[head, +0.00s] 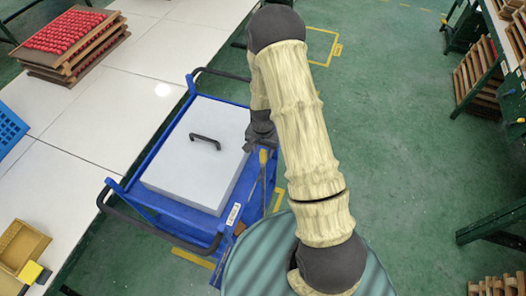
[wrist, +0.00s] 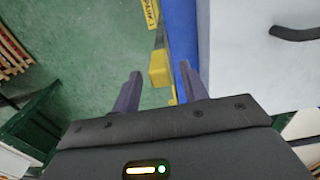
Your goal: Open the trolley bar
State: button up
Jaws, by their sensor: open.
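The blue trolley (head: 165,208) stands beside the white tables and carries a pale grey box. A yellow bar piece (head: 263,158) shows on the trolley's right side, just below my gripper (head: 261,142). In the wrist view, the yellow piece (wrist: 160,70) lies between the two dark fingertips of my gripper (wrist: 158,80), beside the blue trolley side (wrist: 182,28). The fingers are apart, one on each side of the yellow piece. I cannot tell whether they touch it. My arm hides part of the trolley's right side in the head view.
The grey box (head: 190,165) has a black handle (head: 205,141) on top. Black push bars (head: 145,226) sit at the trolley's ends. Racks of red parts (head: 70,35) and a yellow bin (head: 22,245) are on the left. Green floor (head: 400,130) is clear on the right.

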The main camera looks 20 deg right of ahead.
jog(key=shift+f+p, duration=0.3)
jog(key=shift+f, duration=1)
jog(key=shift+c, duration=0.2)
grip_shut()
jog(key=shift+w, duration=0.15)
